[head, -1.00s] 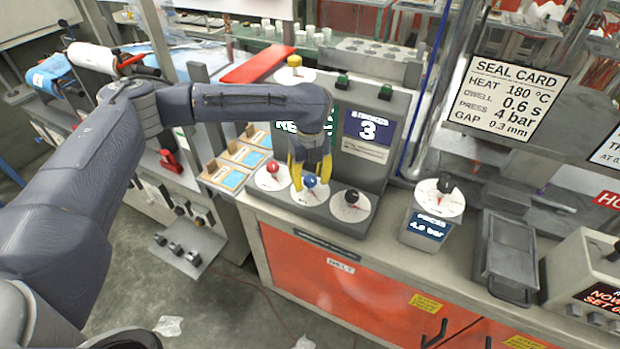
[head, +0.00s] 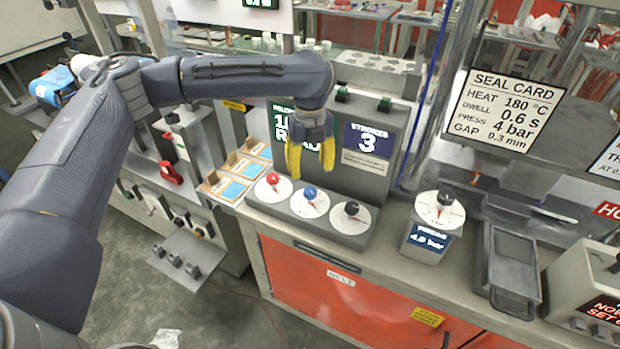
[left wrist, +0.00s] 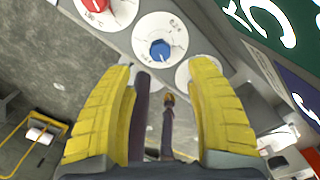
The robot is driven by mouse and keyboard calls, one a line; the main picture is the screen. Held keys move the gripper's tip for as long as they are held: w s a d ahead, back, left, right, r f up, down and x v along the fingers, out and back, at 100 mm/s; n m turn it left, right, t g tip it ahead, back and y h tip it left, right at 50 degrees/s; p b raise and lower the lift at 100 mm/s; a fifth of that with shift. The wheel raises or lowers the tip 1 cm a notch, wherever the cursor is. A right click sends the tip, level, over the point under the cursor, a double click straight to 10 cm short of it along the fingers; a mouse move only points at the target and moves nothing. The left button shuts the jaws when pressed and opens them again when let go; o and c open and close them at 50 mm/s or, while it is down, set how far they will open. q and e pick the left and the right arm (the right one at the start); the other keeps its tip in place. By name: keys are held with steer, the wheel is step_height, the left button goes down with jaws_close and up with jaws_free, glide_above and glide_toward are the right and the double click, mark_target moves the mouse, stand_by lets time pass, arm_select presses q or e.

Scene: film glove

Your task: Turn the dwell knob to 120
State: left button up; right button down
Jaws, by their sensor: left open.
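Three round white dials sit in a row on the grey console, with a red knob (head: 272,179), a blue knob (head: 310,192) and a black knob (head: 351,208). I cannot read which one is labelled dwell. My left gripper (head: 311,169), with yellow fingers, is open and empty above the blue knob, apart from it. In the left wrist view the blue knob (left wrist: 160,50) shows beyond and between the fingertips, and the red knob (left wrist: 96,4) is at the top edge. My right gripper is not in view.
The console's upright panel (head: 345,120) stands behind the dials, its left screen partly hidden by my gripper. A press unit (head: 428,239) with another black knob (head: 445,198) stands to the right, beside a grey tray (head: 508,262). The seal card (head: 505,108) reads dwell 0.6 s.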

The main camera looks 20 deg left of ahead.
arm_select(q)
steer(key=shift+r, duration=1.5)
